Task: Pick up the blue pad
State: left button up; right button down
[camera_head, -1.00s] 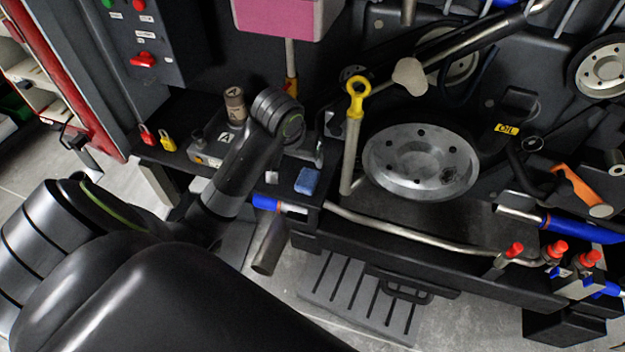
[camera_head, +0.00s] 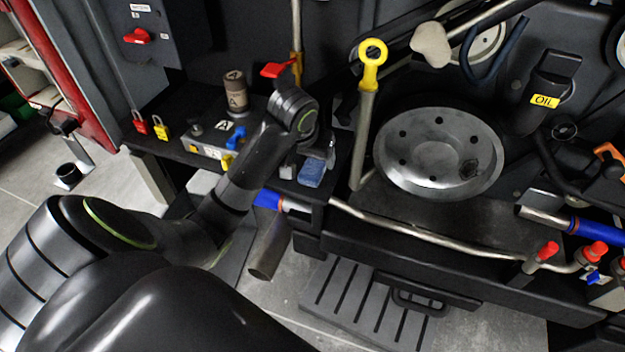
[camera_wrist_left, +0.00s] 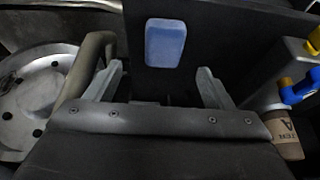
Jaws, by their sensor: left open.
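The blue pad (camera_head: 312,173) is a small light-blue block lying on the dark ledge, left of the large metal disc. In the left wrist view the pad (camera_wrist_left: 165,43) lies beyond and between the fingertips, with a gap to each finger. My left gripper (camera_head: 309,160) is open and empty, just behind the pad in the head view; its fingers (camera_wrist_left: 160,72) stand apart in the left wrist view. Whether the fingertips touch the ledge cannot be told. My right gripper is not in view.
A pale bent pipe with a yellow ring (camera_head: 373,51) stands right of the pad, beside the metal disc (camera_head: 480,185). A grey box (camera_head: 205,143) with a brown labelled cylinder (camera_head: 235,93) stands to the left. A blue-sleeved pipe (camera_head: 268,200) runs below the ledge.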

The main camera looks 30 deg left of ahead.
aim_at(312, 167)
pick_arm(q)
jog(key=shift+w+f+b, duration=0.25)
jog(key=shift+f+b, duration=0.2)
jog(key=shift+f, duration=0.2)
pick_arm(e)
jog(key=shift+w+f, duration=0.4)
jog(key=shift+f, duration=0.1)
pick_arm(q)
jog(key=shift+a+f, duration=0.1)
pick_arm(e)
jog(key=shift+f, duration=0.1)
pick_arm(q)
jog(key=b+x, duration=0.3)
jog(key=shift+s+a+b, duration=0.1)
jog(key=shift+a+b, duration=0.05)
jog(key=shift+b, duration=0.25)
jog(key=shift+x, duration=1)
jog(key=shift+a, duration=0.1)
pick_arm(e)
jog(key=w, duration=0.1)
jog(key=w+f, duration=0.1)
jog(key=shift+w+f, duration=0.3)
pick_arm(q)
jog(key=c, duration=1)
jog(key=shift+r, duration=0.2)
jog(key=shift+c, duration=0.2)
